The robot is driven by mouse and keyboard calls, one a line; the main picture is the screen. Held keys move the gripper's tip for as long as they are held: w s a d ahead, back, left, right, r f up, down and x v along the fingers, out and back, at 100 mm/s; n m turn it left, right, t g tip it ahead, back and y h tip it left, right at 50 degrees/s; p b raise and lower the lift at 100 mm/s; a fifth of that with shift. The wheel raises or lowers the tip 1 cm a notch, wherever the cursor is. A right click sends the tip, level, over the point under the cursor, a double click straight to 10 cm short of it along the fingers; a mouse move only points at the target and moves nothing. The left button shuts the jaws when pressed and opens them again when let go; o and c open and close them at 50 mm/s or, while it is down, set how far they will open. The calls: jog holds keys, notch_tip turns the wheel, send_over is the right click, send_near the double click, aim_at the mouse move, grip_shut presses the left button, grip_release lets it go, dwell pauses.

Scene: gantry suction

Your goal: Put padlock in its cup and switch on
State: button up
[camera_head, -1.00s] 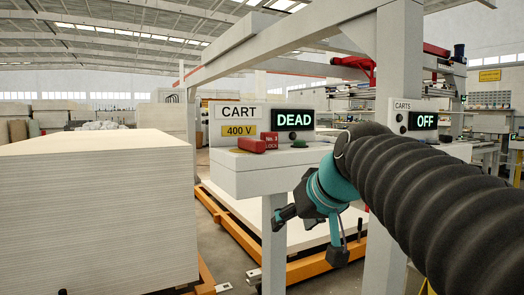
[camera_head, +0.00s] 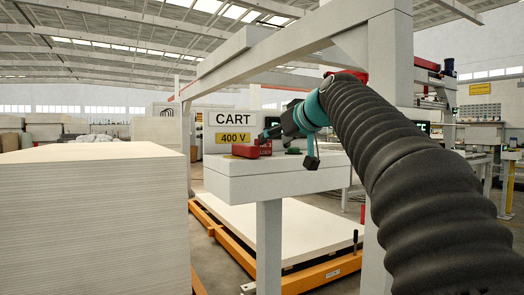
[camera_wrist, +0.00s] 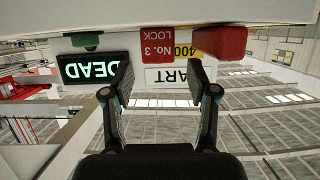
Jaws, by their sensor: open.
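A red block (camera_head: 245,151), which may be the padlock, lies on the white ledge (camera_head: 250,185) under the CART 400 V sign (camera_head: 235,120). It also shows in the upside-down wrist view (camera_wrist: 220,42). Beside it is a red "No. 3 LOCK" piece (camera_wrist: 157,45). I cannot make out a cup for certain. A green knob (camera_wrist: 85,40) is on the other side of that piece, by the display reading DEAD (camera_wrist: 95,70). My gripper (camera_head: 288,147) is open and empty, over the ledge and in front of the display. In the wrist view, my fingers (camera_wrist: 160,78) point towards the "No. 3 LOCK" piece.
A tall stack of white boards (camera_head: 95,210) stands at the left. A white gantry post (camera_head: 388,90) rises behind my arm. Orange rails (camera_head: 225,240) and a white sheet (camera_head: 315,225) lie low behind the ledge. Open floor shows between stack and ledge.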

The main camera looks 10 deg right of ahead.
aim_at(263, 156)
jog(key=shift+x, duration=3.85)
jog(key=shift+d+r, duration=0.1)
jog(key=shift+d, duration=0.05)
jog(key=shift+c, duration=0.2)
jog(key=c, duration=1)
jog(key=shift+o, duration=0.2)
